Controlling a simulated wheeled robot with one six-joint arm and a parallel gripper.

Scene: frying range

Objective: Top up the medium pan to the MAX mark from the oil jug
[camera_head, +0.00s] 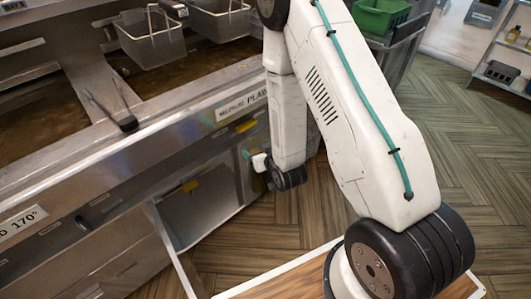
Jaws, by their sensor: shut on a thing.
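The frying range fills the left. A pan of dark oil (180,74) lies behind a label (240,106) that seems to read "MEDIUM PLAIN", though the print is small. Another dark oil pan (40,125) is at the far left. I see no MAX mark and cannot make out an oil jug. My arm reaches down in front of the range.
Wire baskets (153,42) hang above the oil. Black tongs (126,122) lie on the divider. A green bin (380,17) is on a cart behind. Wooden floor is clear at right.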

